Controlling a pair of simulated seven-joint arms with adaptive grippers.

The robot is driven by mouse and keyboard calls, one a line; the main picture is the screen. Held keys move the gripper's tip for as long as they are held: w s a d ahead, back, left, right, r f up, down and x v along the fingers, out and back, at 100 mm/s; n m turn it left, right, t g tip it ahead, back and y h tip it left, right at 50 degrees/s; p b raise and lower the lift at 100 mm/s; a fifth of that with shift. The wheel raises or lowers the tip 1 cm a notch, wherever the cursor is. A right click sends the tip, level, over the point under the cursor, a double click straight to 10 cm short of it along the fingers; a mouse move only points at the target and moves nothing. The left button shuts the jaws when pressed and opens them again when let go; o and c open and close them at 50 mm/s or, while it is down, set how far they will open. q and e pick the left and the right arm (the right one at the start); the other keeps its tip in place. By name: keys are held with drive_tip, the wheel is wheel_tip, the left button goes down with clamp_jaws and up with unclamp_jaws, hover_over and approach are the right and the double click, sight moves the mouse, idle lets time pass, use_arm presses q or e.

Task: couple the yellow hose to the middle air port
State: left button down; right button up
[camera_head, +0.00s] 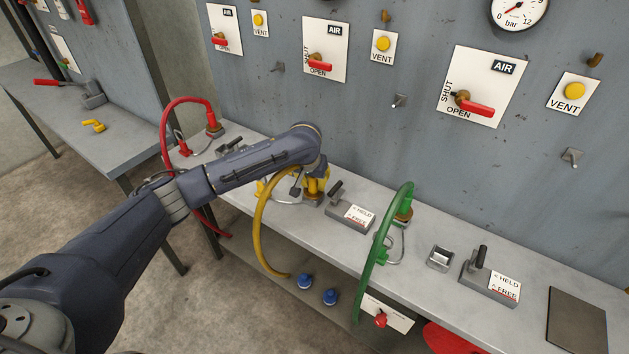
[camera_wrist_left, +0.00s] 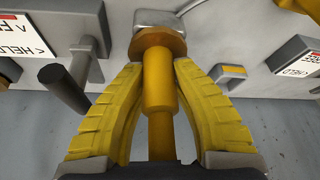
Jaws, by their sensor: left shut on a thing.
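The yellow hose (camera_head: 261,232) hangs in a loop over the bench's front edge. Its yellow end fitting (camera_wrist_left: 158,90) is between the yellow fingers of my left gripper (camera_wrist_left: 152,72), which is shut on it. In the head view, my left gripper (camera_head: 316,184) is low over the bench at the middle station. In the wrist view, the fitting's brass-coloured flange (camera_wrist_left: 157,43) lies against or just before a light grey block (camera_wrist_left: 155,17); I cannot tell whether they are joined. My wrist partly hides this place in the head view. My right gripper is not in view.
A black-handled clamp with a HELD/FREE label (camera_head: 358,216) stands just right of the gripper. The red hose (camera_head: 163,125) stands to the left, the green hose (camera_head: 376,255) to the right. The wall panel (camera_head: 325,48) behind carries red valve levers. Blue caps (camera_head: 305,281) sit below.

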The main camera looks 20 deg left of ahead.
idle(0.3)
use_arm(q)
drive_tip(key=c, duration=1.1)
unclamp_jaws()
drive_tip(key=shift+f, duration=0.1)
drive_tip(key=shift+o, duration=0.2)
drive_tip(key=v, duration=1.2)
